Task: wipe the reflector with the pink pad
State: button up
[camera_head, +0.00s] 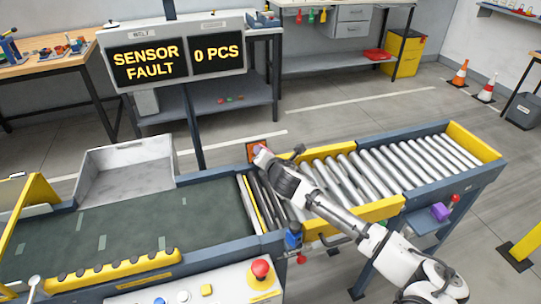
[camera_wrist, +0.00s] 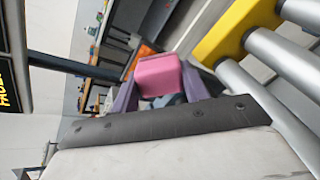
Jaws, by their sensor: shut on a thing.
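My gripper (camera_wrist: 158,88) is shut on the pink pad (camera_wrist: 158,75), which sits between its two fingers in the wrist view. The reflector (camera_head: 252,144) is a small orange-red square in a dark frame at the far conveyor edge. The pad and gripper cover part of it. Orange also shows just behind the pad in the wrist view (camera_wrist: 145,50). I cannot tell whether pad and reflector touch.
A dark post (camera_head: 193,120) carries a display reading SENSOR FAULT and 0 PCS (camera_head: 175,60), left of the reflector. Yellow conveyor side rails (camera_head: 370,215) and metal rollers (camera_head: 400,165) lie to the right. A grey bin (camera_head: 125,170) stands at left, and a red stop button (camera_head: 261,269) in front.

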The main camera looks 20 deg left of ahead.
jog(key=shift+s+a, duration=0.75)
jog(key=shift+a, duration=0.35)
jog(key=shift+s+a, duration=0.75)
jog(key=shift+a, duration=0.35)
jog(key=shift+w+r, duration=0.15)
jog(key=shift+r, duration=0.15)
jog(key=shift+w+d, duration=0.45)
jog(key=shift+d, duration=0.35)
jog(key=shift+w+d, duration=0.45)
jog(key=shift+d, duration=0.35)
jog(key=shift+w+d+p, duration=0.35)
jog(key=shift+w+d, duration=0.75)
jog(key=shift+d, duration=0.25)
jog(key=shift+w, duration=0.1)
jog(key=shift+s+a, duration=0.7)
jog(key=shift+a, duration=0.3)
jog(key=shift+s+a, duration=0.7)
jog(key=shift+a, duration=0.25)
jog(key=shift+s+a, duration=0.7)
jog(key=shift+a, duration=0.3)
jog(key=shift+d, duration=0.1)
